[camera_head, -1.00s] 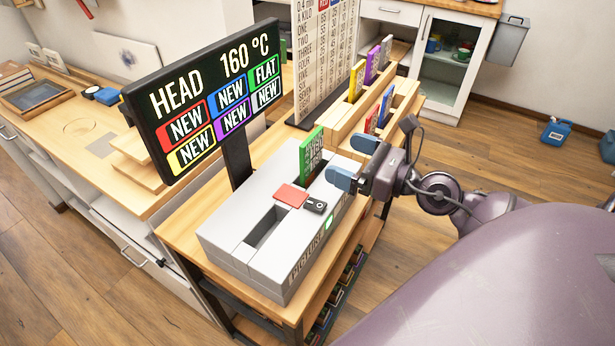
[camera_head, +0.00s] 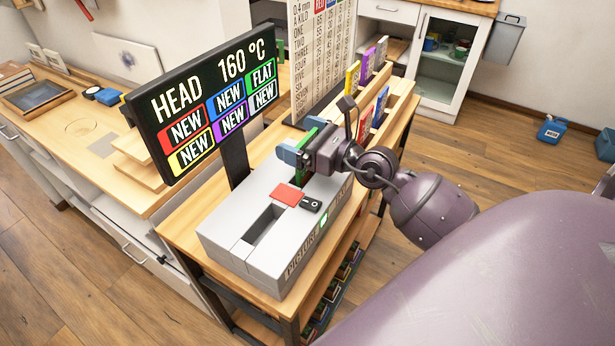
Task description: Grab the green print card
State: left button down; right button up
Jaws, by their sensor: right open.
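The green print card (camera_head: 301,173) stands upright in the far end of the grey box (camera_head: 226,225) labelled "PICTURE". Most of the card is hidden behind my right gripper; a green strip shows below the fingers. My right gripper (camera_head: 301,138) reaches in from the right, open, with its blue-grey fingertips at the card's upper part. The card appears to be between the fingers, but contact is not clear. My left gripper is not in view.
A red piece (camera_head: 288,194) and a small black switch (camera_head: 311,204) are on the box top. A black sign (camera_head: 205,105) stands close on the left. Wooden racks (camera_head: 399,107) with several coloured cards stand behind the gripper.

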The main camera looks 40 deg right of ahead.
jog(key=shift+w+a, duration=0.1)
jog(key=shift+w, duration=0.1)
jog(key=shift+c, duration=0.5)
jog(key=c, duration=1.1)
